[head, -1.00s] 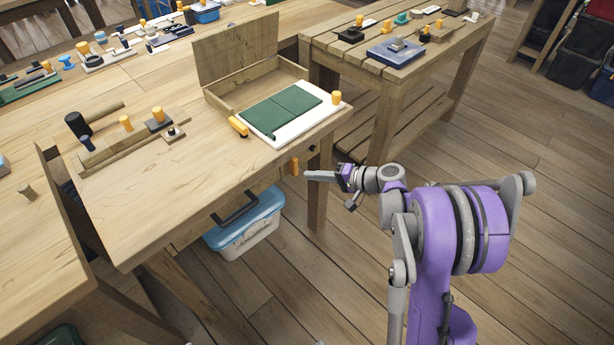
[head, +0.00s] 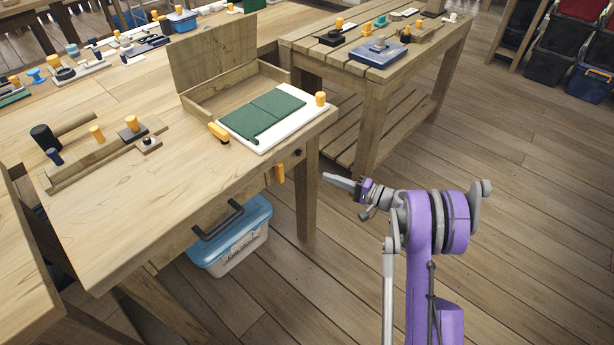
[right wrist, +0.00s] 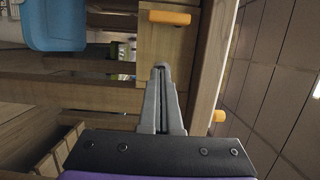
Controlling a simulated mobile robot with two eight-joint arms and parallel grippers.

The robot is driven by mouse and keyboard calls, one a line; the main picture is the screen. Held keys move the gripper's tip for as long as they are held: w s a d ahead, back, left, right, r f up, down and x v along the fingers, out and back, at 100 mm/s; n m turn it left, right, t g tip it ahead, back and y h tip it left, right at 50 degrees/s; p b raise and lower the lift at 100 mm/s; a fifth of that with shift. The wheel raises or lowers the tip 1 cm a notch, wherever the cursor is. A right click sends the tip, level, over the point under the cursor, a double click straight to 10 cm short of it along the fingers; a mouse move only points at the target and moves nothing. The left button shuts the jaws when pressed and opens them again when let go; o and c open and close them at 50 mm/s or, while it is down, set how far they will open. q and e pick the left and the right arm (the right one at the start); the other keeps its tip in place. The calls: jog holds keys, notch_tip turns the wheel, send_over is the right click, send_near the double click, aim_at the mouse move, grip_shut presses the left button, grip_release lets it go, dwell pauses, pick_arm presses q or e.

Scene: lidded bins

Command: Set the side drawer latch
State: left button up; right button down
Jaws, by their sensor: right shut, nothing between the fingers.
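The side drawer latch looks to be the orange tab (head: 279,172) hanging upright on the wooden table's side face, below the top edge. A dark round knob (head: 297,153) sits just right of it. In the right wrist view, an orange peg on a wooden panel (right wrist: 170,17) appears beyond the fingertips; it is likely the same tab. My right gripper (head: 328,178) is shut and empty, right of the tab with a clear gap in the picture. Its closed fingers also show in the right wrist view (right wrist: 161,70). My left gripper is not in view.
A blue-lidded bin (head: 232,235) stands under the table, near a dark drawer handle (head: 218,220). An open wooden box (head: 215,70) and a green-and-white board (head: 262,118) lie on top. A slatted side table (head: 375,60) stands behind. Floor to the right is free.

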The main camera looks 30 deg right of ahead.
aim_at(278, 172)
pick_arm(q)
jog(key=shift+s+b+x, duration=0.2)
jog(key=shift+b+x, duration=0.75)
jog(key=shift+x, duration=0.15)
pick_arm(e)
jog(key=w+a, duration=0.6)
jog(key=a, duration=0.3)
jog(key=shift+w, duration=0.4)
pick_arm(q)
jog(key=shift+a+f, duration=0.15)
pick_arm(e)
jog(key=shift+d, duration=0.1)
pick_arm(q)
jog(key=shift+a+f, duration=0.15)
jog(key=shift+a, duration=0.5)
pick_arm(e)
jog(key=shift+f+m, duration=0.15)
jog(key=shift+m, duration=0.25)
